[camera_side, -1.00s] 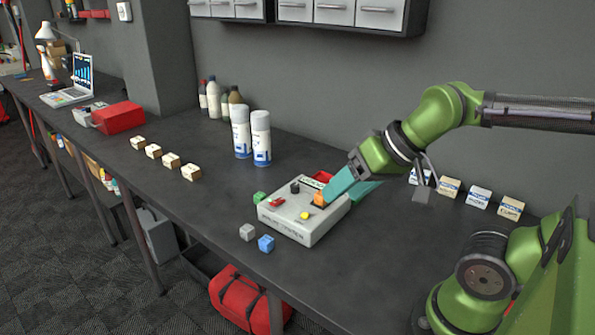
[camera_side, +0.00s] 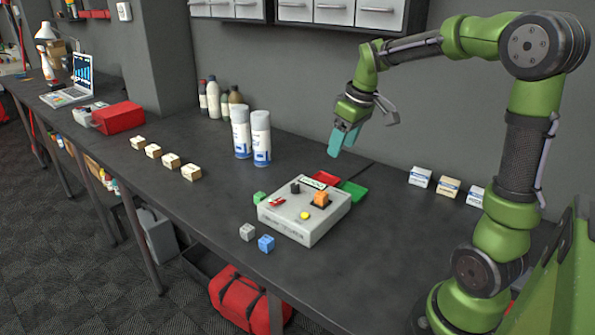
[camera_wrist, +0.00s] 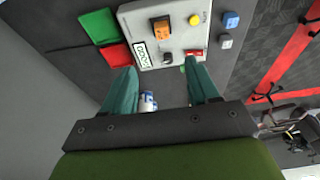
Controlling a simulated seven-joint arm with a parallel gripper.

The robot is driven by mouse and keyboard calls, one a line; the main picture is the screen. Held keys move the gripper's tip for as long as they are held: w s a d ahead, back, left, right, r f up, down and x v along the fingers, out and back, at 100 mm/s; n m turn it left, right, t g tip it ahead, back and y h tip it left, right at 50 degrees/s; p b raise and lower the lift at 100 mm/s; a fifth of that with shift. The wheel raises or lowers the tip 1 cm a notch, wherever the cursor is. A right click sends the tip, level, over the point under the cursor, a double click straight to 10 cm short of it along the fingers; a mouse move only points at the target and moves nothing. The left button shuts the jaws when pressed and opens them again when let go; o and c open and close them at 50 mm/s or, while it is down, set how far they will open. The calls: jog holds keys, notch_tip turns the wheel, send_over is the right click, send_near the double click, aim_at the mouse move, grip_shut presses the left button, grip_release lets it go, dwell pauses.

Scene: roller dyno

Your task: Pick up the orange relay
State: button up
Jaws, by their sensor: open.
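The orange relay (camera_side: 321,198) is a small orange block seated in a dark socket on top of the light grey tester box (camera_side: 303,230). In the wrist view the relay (camera_wrist: 162,29) shows near the top, on the box (camera_wrist: 140,14). My gripper (camera_side: 342,150) is open and empty, raised above and behind the box, its teal fingers pointing down. In the wrist view its fingers (camera_wrist: 163,85) are spread apart, and the relay lies beyond their tips.
On the box are a yellow button (camera_side: 305,215), a black knob (camera_side: 295,187) and a red switch (camera_side: 277,201). Red (camera_side: 326,178) and green (camera_side: 353,190) trays lie behind it. Grey (camera_side: 247,232), blue (camera_side: 266,244) and green (camera_side: 259,197) blocks sit near it. Two spray cans (camera_side: 261,138) stand behind left.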

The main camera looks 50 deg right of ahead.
send_over(322, 193)
jog(key=s, duration=0.2)
notch_tip(322, 193, down, 10)
jog(key=shift+s+f, duration=0.1)
jog(key=shift+f, duration=0.1)
jog(key=shift+x, duration=3)
jog(key=shift+c, duration=0.2)
grip_shut()
jog(key=shift+r, duration=0.15)
